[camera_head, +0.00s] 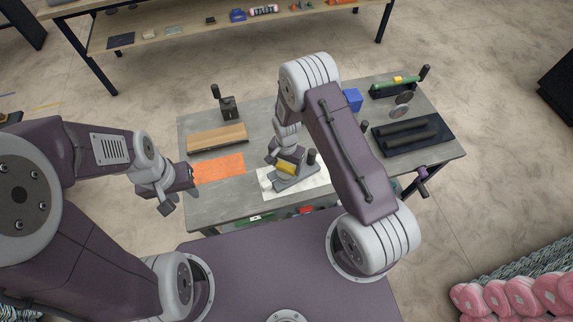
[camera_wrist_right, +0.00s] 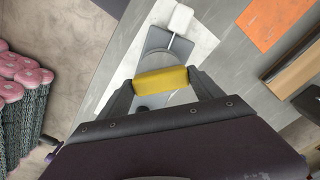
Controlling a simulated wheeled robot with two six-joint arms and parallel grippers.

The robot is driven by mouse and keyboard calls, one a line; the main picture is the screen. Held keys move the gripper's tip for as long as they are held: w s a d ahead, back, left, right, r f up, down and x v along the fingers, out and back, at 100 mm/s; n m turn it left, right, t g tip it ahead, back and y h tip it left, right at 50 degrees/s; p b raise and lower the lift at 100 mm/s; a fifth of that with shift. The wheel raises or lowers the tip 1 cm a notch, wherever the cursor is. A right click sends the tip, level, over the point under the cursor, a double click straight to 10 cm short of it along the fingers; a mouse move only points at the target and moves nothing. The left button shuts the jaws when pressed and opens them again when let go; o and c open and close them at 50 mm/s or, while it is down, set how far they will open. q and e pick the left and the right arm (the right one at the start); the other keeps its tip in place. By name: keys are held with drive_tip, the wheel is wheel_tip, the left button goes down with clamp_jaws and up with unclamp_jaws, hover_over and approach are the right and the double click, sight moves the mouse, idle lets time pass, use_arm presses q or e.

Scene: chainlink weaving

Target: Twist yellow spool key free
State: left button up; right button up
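The yellow spool key (camera_head: 287,167) sits on a grey spool fixture (camera_head: 297,183) on a white sheet near the table's front middle. In the right wrist view the yellow spool key (camera_wrist_right: 161,82) lies crosswise between the fingers of my right gripper (camera_wrist_right: 161,86), one finger at each end, apparently touching. The round grey spool body (camera_wrist_right: 172,68) shows just past the key. In the head view my right arm comes down over the fixture and hides part of it. My left gripper (camera_head: 180,196) is empty, fingers apart, off the table's left front edge.
An orange mat (camera_head: 218,169) and wooden block (camera_head: 217,138) lie left of the fixture. A dark upright clamp (camera_head: 228,107) stands behind them. A blue block (camera_head: 353,100), black tray (camera_head: 440,140) and green tool (camera_head: 394,88) are at the right.

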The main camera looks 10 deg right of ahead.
drive_tip(key=c, duration=0.8)
drive_tip(key=shift+n+b, duration=0.4)
drive_tip(key=shift+n, duration=0.3)
drive_tip(key=shift+n+b, duration=0.35)
drive_tip(key=shift+n, duration=0.45)
drive_tip(key=o, duration=1.4)
drive_tip(key=shift+r, duration=0.1)
